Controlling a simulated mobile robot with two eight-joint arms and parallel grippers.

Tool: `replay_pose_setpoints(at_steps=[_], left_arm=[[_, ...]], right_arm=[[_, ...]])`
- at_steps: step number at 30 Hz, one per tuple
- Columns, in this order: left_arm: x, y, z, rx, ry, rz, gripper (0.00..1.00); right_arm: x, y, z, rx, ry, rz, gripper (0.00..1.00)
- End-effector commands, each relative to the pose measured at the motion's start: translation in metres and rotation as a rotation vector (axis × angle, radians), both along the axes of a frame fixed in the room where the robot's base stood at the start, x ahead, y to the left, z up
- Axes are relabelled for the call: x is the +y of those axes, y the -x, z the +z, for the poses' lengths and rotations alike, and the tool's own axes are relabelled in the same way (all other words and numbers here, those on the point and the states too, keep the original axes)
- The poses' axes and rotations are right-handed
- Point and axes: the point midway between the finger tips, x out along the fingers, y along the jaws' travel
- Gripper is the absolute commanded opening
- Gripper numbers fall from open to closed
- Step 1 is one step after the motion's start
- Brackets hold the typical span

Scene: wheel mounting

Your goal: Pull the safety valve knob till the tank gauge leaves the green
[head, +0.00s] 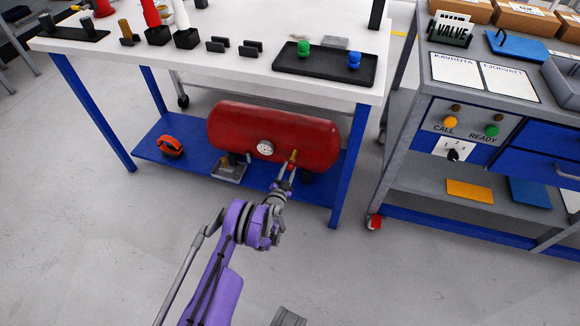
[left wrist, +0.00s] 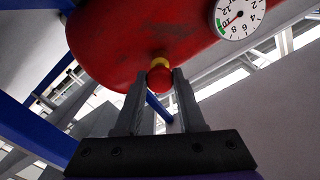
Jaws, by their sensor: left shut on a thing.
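The red tank (head: 225,125) lies on the blue lower shelf of the white table, and its underside fills the top of the left wrist view (left wrist: 110,40). The round white gauge (head: 265,147) is on its front. In the left wrist view the gauge (left wrist: 238,15) has a green band at its left edge, and its red needle points toward that side. The safety valve has a brass stem (head: 294,155) and a red knob (left wrist: 159,79). My left gripper (head: 290,168) is shut on the knob, one finger on each side.
An orange coiled item (head: 170,146) and a small grey tray (head: 229,171) are on the blue shelf (head: 200,177). A blue table leg (head: 349,170) stands right of the tank. A grey workbench (head: 440,185) is further right. The floor in front is clear.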

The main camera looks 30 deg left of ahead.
Motion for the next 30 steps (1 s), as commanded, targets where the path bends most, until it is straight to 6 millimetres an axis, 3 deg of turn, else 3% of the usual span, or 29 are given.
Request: replay_pose_setpoints(at_steps=[18,30], left_arm=[[-0.004,0.015,0.000,0.000,0.000,0.000,0.00],[-0.006,0.011,0.009,0.012,0.009,-0.001,0.00]], right_arm=[[0.000,0.000,0.002,0.001,0.000,0.000,0.68],[0.000,0.001,0.003,0.001,0.000,0.000,0.68]])
